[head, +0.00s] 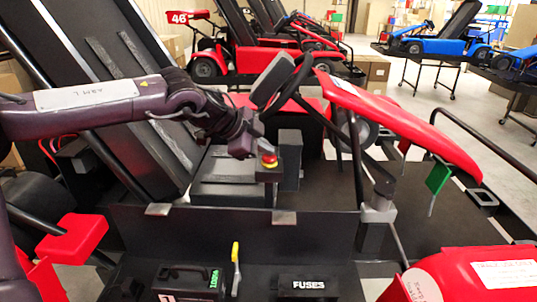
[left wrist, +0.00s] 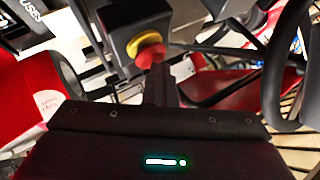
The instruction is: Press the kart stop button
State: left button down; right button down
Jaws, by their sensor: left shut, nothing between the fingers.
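The kart stop button (head: 268,160) is a red mushroom button on a yellow base, on a dark box on a post beside the kart's seat. In the left wrist view, the red button (left wrist: 150,54) and its yellow ring sit on a grey-black box at upper middle. My left gripper (head: 262,146) is shut and empty, just above the button in the head view. In the left wrist view, its closed fingers (left wrist: 157,78) point at the button and their tips overlap its lower edge. I cannot tell whether they touch. My right gripper is not in view.
The black steering wheel (head: 287,82) stands close behind the gripper, with the red front fairing (head: 405,128) to the right. The tall black seat (head: 125,85) is left, under my arm. A fuses box (head: 303,284) lies in front. Blue karts (head: 435,47) stand on stands behind.

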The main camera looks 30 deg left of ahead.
aim_at(264, 155)
pick_arm(q)
jog(key=shift+s+a+f, duration=0.1)
jog(key=shift+s+f, duration=0.05)
jog(key=shift+f, duration=0.35)
jog(key=shift+s+f, duration=0.15)
jog(key=shift+f, duration=0.35)
jog(key=shift+b, duration=0.3)
jog(key=shift+w+r+p, duration=0.2)
jog(key=shift+r+p, duration=0.4)
jog(key=shift+r, duration=0.25)
jog(key=r, duration=0.1)
jog(key=r+p, duration=0.1)
jog(key=r, duration=0.1)
jog(key=r+p, duration=0.1)
jog(key=shift+w+a+r, duration=0.2)
jog(key=shift+w+a, duration=0.1)
jog(key=shift+w, duration=0.05)
jog(key=shift+r, duration=0.2)
jog(key=shift+d, duration=0.15)
